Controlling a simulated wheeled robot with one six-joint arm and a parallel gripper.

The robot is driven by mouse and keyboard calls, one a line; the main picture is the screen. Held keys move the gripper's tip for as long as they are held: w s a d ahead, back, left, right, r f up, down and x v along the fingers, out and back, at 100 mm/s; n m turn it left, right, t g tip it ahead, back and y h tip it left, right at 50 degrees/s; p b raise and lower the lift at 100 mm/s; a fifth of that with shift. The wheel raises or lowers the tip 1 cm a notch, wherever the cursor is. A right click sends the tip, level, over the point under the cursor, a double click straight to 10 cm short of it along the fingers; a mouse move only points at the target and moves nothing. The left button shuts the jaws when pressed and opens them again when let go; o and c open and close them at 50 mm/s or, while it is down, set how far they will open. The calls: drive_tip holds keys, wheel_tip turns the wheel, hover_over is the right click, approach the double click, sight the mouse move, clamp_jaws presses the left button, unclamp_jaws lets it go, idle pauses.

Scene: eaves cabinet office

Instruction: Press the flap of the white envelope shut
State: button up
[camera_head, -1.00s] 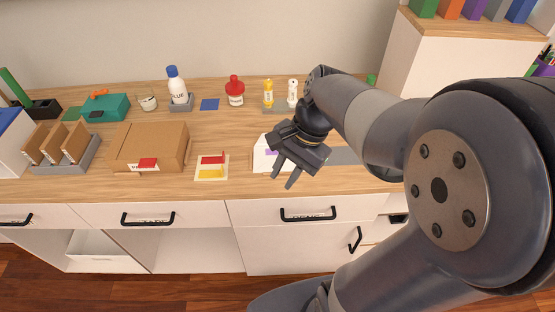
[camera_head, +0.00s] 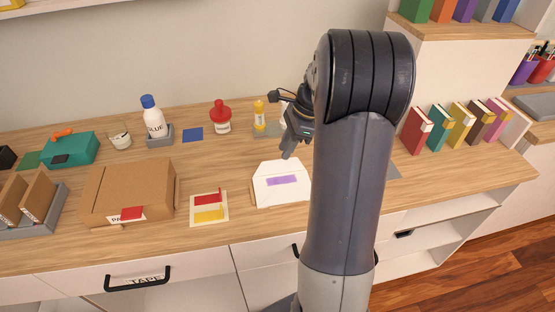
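The white envelope (camera_head: 268,193) lies on the wooden counter in the head view, left of my arm. A purple strip (camera_head: 282,180) shows on it, and its upper edge rises to a raised, slanted outline that looks like the flap (camera_head: 268,166). My gripper (camera_head: 287,155) points down just above the envelope's upper right edge. I cannot tell whether its tip touches the paper. The fingers are seen side-on and partly overlap, so their opening is unclear. My arm hides the counter to the right of the envelope.
A card with red and yellow strips (camera_head: 209,208) and a cardboard box (camera_head: 128,193) lie to the left. A glue bottle (camera_head: 153,121), red bottle (camera_head: 220,118) and yellow bottle (camera_head: 259,117) stand behind. Several books (camera_head: 461,125) stand at the right.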

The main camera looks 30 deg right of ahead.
sight(280, 160)
drive_tip(key=x, duration=0.5)
clamp_jaws()
idle(0.3)
